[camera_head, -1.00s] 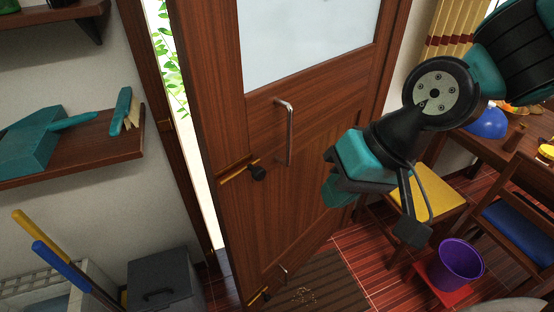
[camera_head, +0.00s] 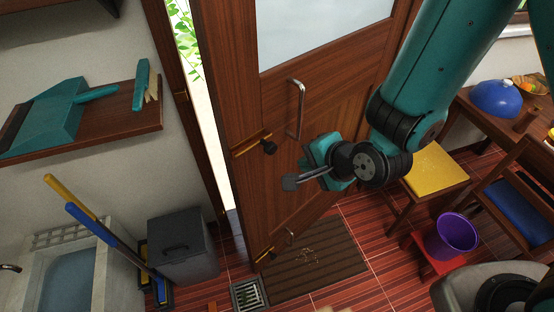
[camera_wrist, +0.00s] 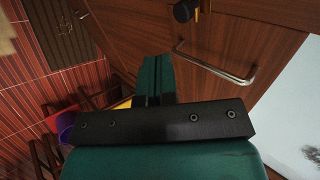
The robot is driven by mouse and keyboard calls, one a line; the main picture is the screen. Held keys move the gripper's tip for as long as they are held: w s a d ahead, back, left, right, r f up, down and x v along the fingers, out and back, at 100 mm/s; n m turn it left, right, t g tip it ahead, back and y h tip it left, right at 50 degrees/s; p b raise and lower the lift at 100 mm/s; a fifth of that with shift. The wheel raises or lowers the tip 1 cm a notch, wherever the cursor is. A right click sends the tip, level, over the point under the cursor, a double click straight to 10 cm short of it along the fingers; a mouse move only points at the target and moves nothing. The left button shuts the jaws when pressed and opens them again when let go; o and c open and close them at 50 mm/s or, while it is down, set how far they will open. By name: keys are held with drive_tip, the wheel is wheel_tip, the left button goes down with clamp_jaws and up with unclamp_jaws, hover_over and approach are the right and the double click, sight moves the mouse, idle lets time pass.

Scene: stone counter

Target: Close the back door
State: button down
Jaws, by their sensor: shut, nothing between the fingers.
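The back door (camera_head: 330,100) is brown wood with a frosted pane, and it stands ajar. A bright gap with leaves shows between its left edge and the frame. A metal pull handle (camera_head: 297,108) and a dark knob (camera_head: 269,147) sit near that edge. My gripper (camera_head: 290,182) is shut and empty, in front of the door, below and right of the knob. In the wrist view, the handle (camera_wrist: 222,70) and the knob (camera_wrist: 184,11) lie beyond my gripper (camera_wrist: 154,60). I cannot tell whether the fingers touch the door.
A ribbed doormat (camera_head: 318,262) lies on the red tiled floor below the door. A grey bin (camera_head: 182,248) and brooms stand left of the opening. A yellow-seated chair (camera_head: 437,170) and a purple bucket (camera_head: 450,237) stand at the right.

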drive_tip(key=b, duration=0.1)
drive_tip(key=f+b, duration=0.1)
drive_tip(key=b, duration=0.1)
drive_tip(key=shift+w+a+f, duration=0.15)
drive_tip(key=shift+w+a, duration=0.05)
drive_tip(key=shift+w, duration=0.05)
drive_tip(key=shift+b, duration=0.55)
drive_tip(key=p, duration=0.5)
approach(271, 154)
drive_tip(key=shift+x, duration=3.2)
drive_tip(key=shift+w+a, duration=0.1)
